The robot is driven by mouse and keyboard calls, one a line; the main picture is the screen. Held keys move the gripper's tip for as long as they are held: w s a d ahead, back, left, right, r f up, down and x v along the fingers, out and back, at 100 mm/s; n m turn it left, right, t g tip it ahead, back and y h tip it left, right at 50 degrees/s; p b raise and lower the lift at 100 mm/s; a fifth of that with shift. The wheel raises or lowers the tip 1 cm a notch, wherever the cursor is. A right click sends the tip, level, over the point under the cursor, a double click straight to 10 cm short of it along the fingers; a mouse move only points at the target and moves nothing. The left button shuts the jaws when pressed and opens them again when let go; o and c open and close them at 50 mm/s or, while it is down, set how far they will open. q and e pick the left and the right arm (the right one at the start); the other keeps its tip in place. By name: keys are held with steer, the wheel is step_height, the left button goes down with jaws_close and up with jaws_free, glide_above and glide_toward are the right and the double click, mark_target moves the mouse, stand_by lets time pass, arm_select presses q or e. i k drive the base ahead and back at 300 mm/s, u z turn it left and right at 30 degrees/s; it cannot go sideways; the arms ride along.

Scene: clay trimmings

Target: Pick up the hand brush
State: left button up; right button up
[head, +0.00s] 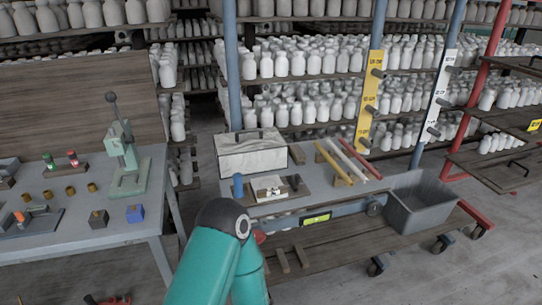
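I cannot clearly make out a hand brush in the head view. A small dark item (294,183) lies on a wooden board on the grey bench, but it is too small to identify. Teal links of my own arm rise from the bottom centre and hide part of the bench's front left. Neither of my grippers shows.
A grey bin (421,205) stands at the bench's right end. A white box (251,152) sits at its back left. Yellow, white and red bars (346,160) lie beside it. A left workbench (75,221) carries a green press (126,160). Shelves of pale bottles stand behind.

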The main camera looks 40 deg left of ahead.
mark_target(297, 155)
steer(key=u, duration=0.5)
steer(key=i, duration=1)
